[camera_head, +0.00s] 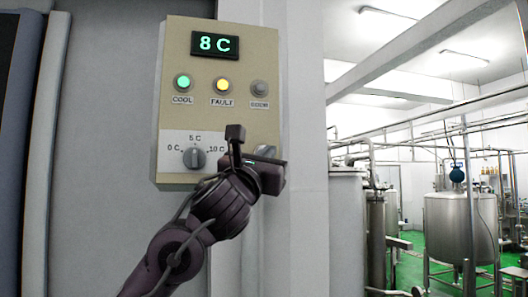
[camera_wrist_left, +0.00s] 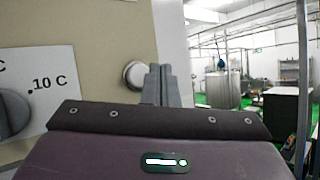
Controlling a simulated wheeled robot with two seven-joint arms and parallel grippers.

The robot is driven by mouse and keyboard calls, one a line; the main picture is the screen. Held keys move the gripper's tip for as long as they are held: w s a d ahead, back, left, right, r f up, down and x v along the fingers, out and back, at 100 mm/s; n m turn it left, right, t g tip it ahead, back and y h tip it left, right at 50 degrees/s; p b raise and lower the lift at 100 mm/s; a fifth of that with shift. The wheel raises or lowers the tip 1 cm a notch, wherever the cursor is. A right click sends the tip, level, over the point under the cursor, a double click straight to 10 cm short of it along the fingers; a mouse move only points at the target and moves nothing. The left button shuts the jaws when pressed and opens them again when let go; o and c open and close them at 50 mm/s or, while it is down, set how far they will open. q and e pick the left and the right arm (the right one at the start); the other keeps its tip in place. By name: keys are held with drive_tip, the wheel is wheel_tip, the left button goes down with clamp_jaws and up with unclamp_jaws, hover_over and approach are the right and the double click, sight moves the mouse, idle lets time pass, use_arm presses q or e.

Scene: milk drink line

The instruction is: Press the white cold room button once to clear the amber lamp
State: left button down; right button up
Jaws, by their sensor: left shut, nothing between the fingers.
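The control panel (camera_head: 230,50) is a beige box on a grey wall, its display (camera_head: 214,44) reading 8 C. The amber FAULT lamp (camera_head: 222,84) is lit, next to the lit green COOL lamp (camera_head: 183,82). The round white button (camera_wrist_left: 134,74) shows beside my left fingers in the left wrist view; in the head view it is mostly hidden behind my gripper. My left gripper (camera_wrist_left: 160,75) is shut and empty, its fingertips close to the button and just right of it in the wrist view. I cannot tell whether they touch. My right gripper is not in view.
A grey dial (camera_head: 194,158) with a 0 C to 10 C scale sits on the panel left of my gripper, and a grey unlit lamp (camera_head: 259,87) sits above. Steel tanks (camera_head: 460,225) and pipes stand on a green floor to the right, well behind.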

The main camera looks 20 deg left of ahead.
use_arm(q)
drive_tip(key=shift+w+a, duration=0.35)
drive_tip(key=shift+w, duration=0.15)
drive_tip(key=shift+w+a, duration=0.1)
idle(1.7)
drive_tip(key=shift+w+a, duration=0.15)
drive_tip(key=shift+w, duration=0.05)
drive_tip(key=shift+w+a, duration=0.25)
drive_tip(key=shift+w, duration=0.1)
idle(0.9)
drive_tip(key=shift+s+d, duration=0.1)
drive_tip(key=shift+s+d+b, duration=0.35)
drive_tip(key=shift+s+d, duration=0.05)
drive_tip(key=shift+s, duration=0.15)
